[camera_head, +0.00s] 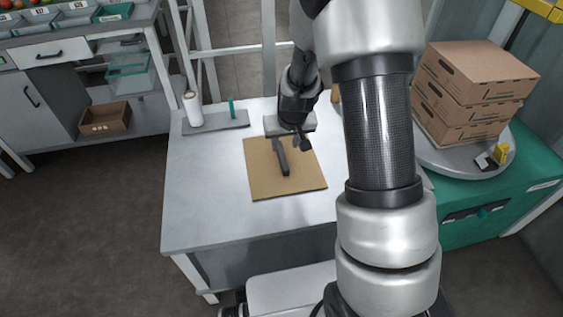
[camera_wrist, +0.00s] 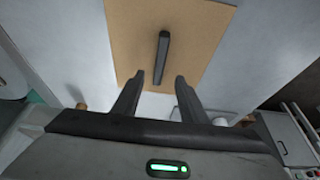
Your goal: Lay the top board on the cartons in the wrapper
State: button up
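The top board (camera_head: 260,180) is a flat brown sheet lying on the grey-white table, with a dark bar-shaped handle (camera_head: 281,158) standing on it. My gripper (camera_head: 301,142) is over the board's far part, close to the handle. In the wrist view the gripper (camera_wrist: 159,78) is open and empty, its fingers apart. The handle (camera_wrist: 162,57) appears beyond and between the fingertips; I cannot tell the height gap. The cartons (camera_head: 465,105) are stacked on the wrapper's round grey turntable (camera_head: 437,158) at the right, partly hidden by my arm.
A white roll (camera_head: 193,107) and a small green post (camera_head: 231,106) stand on a grey plate at the table's far left. The table's left part (camera_head: 205,200) is clear. A yellow item (camera_head: 501,153) sits at the turntable's edge. A brown crate (camera_head: 105,119) is on a shelf at left.

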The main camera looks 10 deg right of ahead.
aim_at(282, 155)
jog(key=b+x, duration=0.2)
jog(key=x, duration=0.8)
jog(key=shift+w+f+b, duration=0.15)
jog(key=shift+w+b, duration=0.05)
jog(key=shift+b, duration=0.15)
grip_shut()
